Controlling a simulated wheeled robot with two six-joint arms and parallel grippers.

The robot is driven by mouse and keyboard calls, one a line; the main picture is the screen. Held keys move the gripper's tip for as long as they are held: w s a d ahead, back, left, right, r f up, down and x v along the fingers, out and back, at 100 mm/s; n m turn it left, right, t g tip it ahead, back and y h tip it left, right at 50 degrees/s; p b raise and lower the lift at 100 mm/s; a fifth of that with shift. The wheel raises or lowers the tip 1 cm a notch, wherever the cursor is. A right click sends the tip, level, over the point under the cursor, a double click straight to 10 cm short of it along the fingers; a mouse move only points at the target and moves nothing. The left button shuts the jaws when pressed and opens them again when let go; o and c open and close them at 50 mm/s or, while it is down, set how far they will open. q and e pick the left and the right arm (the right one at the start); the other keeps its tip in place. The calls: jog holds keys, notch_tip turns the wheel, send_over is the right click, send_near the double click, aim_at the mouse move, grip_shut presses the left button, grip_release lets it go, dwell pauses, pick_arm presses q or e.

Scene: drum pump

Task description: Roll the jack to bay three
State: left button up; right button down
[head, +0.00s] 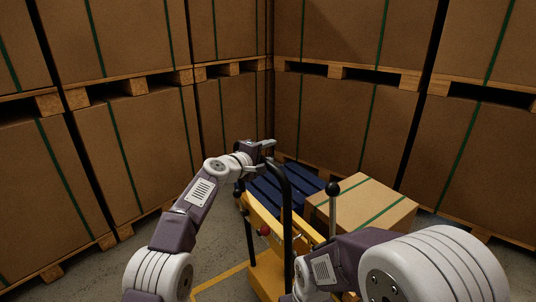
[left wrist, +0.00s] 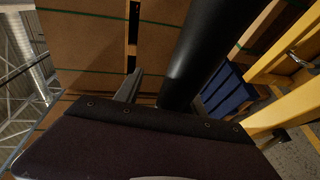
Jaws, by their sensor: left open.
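The jack is a yellow cart (head: 262,222) with a dark blue slatted deck (head: 280,190) and a black push handle (head: 288,205) curving up on the near side. A carton with green straps (head: 362,204) sits at the deck's right side. My left gripper (head: 268,147) is open at the top of the handle. In the left wrist view, the handle's thick black bar (left wrist: 205,55) passes between the fingers of the left gripper (left wrist: 165,92); I cannot tell whether they touch it. My right arm crosses the lower right, hiding part of the jack; its gripper does not show.
Tall stacks of strapped cartons (head: 125,150) on wooden pallets (head: 130,85) stand close behind and on both sides, meeting in a corner. A yellow floor line (head: 222,280) runs by the jack's near left. Bare grey floor (head: 150,250) shows at the left.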

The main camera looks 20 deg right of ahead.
pick_arm(q)
jog(key=b+v, duration=0.7)
jog(key=v, duration=0.2)
pick_arm(e)
notch_tip(320, 180, down, 7)
jog(key=shift+f, duration=0.2)
pick_arm(q)
jog(key=shift+f, duration=0.15)
pick_arm(e)
jog(key=c, duration=2.1)
grip_release()
jog(key=shift+c, duration=0.2)
